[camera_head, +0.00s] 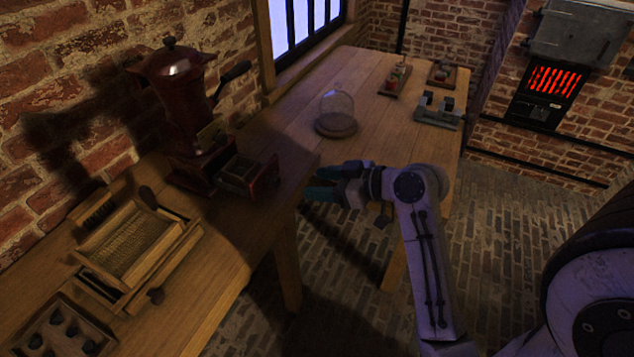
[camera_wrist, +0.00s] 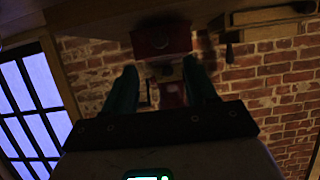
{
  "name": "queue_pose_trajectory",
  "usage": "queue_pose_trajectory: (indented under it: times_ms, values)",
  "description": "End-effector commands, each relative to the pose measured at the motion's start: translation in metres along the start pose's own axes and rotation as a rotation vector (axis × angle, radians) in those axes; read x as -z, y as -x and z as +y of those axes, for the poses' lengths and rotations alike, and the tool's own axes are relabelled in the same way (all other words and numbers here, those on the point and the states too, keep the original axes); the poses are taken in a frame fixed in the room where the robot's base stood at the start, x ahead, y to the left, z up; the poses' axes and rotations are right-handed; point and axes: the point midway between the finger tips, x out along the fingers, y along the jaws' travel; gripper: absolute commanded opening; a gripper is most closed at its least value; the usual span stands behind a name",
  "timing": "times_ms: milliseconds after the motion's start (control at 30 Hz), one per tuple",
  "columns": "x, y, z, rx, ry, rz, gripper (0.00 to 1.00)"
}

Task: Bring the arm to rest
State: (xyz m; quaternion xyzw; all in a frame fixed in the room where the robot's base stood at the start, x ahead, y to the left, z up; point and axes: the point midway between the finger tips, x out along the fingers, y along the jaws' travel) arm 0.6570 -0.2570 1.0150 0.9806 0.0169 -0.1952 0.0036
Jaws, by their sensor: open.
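My gripper (camera_head: 322,183) is at the end of my raised arm, in the middle of the head view, near the front edge of the wooden tables. Its two teal fingers are apart with nothing between them; they also show in the wrist view (camera_wrist: 158,88). The red grinder (camera_head: 190,115) stands on the near table to the left of my gripper, with its small drawer (camera_head: 243,175) pulled out toward me. In the wrist view, the red grinder (camera_wrist: 162,40) appears upside down beyond the fingertips, apart from them.
On the near table (camera_head: 215,262) lie a wooden framed box (camera_head: 130,245) and a compartment tray (camera_head: 60,335) with dark pieces. The far table (camera_head: 385,120) bears a glass dome (camera_head: 337,112), small trays and a grey metal fixture (camera_head: 437,110). A glowing stove (camera_head: 550,82) is at back right. Open floor (camera_head: 510,210) lies right.

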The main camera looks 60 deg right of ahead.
Motion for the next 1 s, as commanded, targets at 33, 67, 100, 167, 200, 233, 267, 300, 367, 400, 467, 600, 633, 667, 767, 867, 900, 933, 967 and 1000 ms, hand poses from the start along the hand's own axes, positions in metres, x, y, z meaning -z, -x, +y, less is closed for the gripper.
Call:
queue_pose_trajectory:
  times_ms: [33,67,100,167,200,233,267,300,367,400,467,600,633,667,767,867,900,933,967,1000]
  values:
    - [0.0,0.0,0.0,0.0,0.0,0.0,0.57]
    - [0.0,0.0,0.0,0.0,0.0,0.0,0.57]
    - [0.0,0.0,0.0,0.0,0.0,0.0,0.57]
    - [0.0,0.0,0.0,0.0,0.0,0.0,0.57]
    - [0.0,0.0,0.0,0.0,0.0,0.0,0.57]
    - [0.0,0.0,0.0,0.0,0.0,0.0,0.57]
    - [0.0,0.0,0.0,0.0,0.0,0.0,0.57]
    - [0.0,0.0,0.0,0.0,-0.001,0.0,0.57]
    - [0.0,0.0,0.0,0.0,-0.001,0.0,0.57]
    - [0.0,0.0,0.0,0.0,-0.001,0.0,0.57]
    - [0.0,0.0,0.0,0.0,-0.001,0.0,0.57]
    - [-0.02,-0.011,-0.021,0.039,-0.026,-0.085,0.57]
    - [-0.029,-0.015,-0.03,0.053,-0.039,-0.126,0.57]
    - [-0.04,-0.019,-0.041,0.071,-0.052,-0.176,0.57]
    - [-0.085,-0.027,-0.085,0.116,-0.093,-0.388,0.57]
    - [-0.134,-0.019,-0.129,0.123,-0.115,-0.63,0.57]
    - [-0.151,-0.012,-0.142,0.111,-0.115,-0.719,0.57]
    - [-0.162,-0.006,-0.151,0.099,-0.113,-0.78,0.57]
    - [-0.172,0.001,-0.158,0.082,-0.108,-0.835,0.57]
    - [-0.183,0.009,-0.166,0.059,-0.1,-0.9,0.57]
